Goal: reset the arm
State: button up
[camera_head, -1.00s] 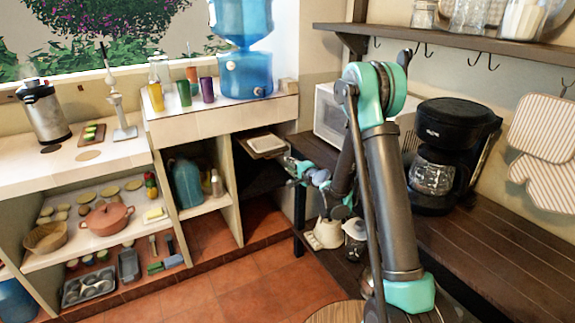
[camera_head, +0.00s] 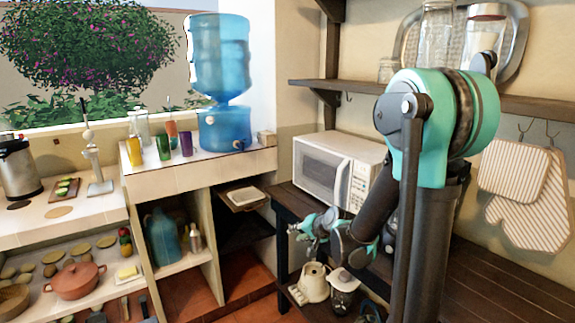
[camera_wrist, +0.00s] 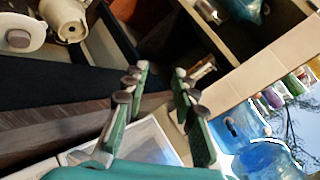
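My arm stands raised and bent at the right of the head view, its large teal joint close to the camera. My gripper (camera_head: 318,226) is in front of the dark wooden counter's left end, below and left of the microwave (camera_head: 322,171). In the wrist view, my gripper's two green fingers (camera_wrist: 161,72) are spread apart with nothing held between them. The wrist view is tilted, and the white microwave (camera_wrist: 150,142) shows beneath the fingers.
A blue water dispenser (camera_head: 224,128) and coloured cups (camera_head: 164,146) stand on the tiled ledge. A beige kettle (camera_head: 312,284) and a glass pot (camera_head: 342,290) sit on the lower shelf. A wall shelf (camera_head: 545,108) and hanging mitts (camera_head: 525,195) are near my arm.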

jog(key=s+d+f+n+g+h, duration=0.2)
jog(key=s+d, duration=0.5)
jog(key=s, duration=0.5)
jog(key=s+d+f+n+g+h, duration=0.2)
jog(key=s+d, duration=0.6)
jog(key=s, duration=0.5)
jog(key=shift+d+f+h, duration=0.3)
jog(key=shift+f+h, duration=0.45)
jog(key=shift+h, duration=0.15)
